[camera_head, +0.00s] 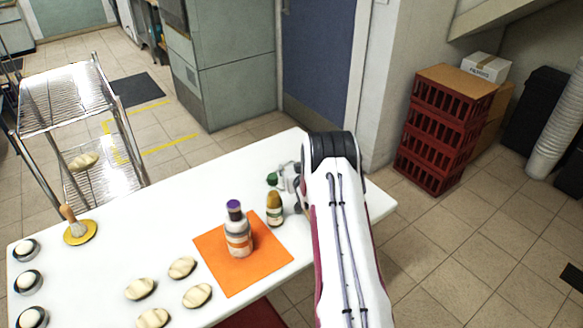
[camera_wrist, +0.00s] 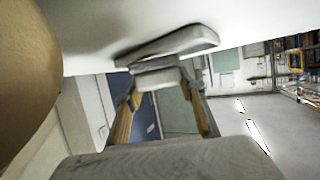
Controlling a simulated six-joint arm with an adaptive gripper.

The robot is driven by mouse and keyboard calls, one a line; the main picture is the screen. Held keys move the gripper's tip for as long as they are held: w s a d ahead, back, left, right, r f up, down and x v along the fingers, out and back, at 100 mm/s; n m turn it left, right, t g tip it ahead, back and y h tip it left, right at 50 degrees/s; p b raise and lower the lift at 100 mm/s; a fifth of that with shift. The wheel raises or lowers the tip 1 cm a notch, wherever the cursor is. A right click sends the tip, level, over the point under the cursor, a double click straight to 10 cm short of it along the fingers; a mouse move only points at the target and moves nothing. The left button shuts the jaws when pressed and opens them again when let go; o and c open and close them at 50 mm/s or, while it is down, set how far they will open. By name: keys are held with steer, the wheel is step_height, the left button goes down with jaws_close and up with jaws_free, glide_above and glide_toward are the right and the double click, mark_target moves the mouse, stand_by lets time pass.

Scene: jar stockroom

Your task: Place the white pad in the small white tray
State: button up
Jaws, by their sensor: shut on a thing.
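In the wrist view, where the table shows at the top, the small white tray (camera_wrist: 172,42) is a flat, rounded shape against the white table. The white pad (camera_wrist: 156,77) is a small pale block between my fingertips, close to the tray. I cannot tell whether pad and tray touch. My gripper (camera_wrist: 163,80) is shut on the pad, its two fingers reaching either side of it. In the head view my gripper (camera_head: 290,180) is at the table's far right side, mostly hidden by my arm; pad and tray are hidden there.
A mustard-topped bottle (camera_head: 274,208) stands close to my gripper, with a green object (camera_head: 272,179) behind it. A purple-capped bottle (camera_head: 238,232) stands on the orange mat (camera_head: 268,268). Several cream oval pieces (camera_head: 197,296) lie front left. The table's middle (camera_head: 160,215) is clear.

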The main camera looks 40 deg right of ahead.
steer(key=shift+f, duration=0.1)
steer(key=o, duration=1)
steer(key=shift+r, duration=0.7)
steer(key=shift+v, duration=5.95)
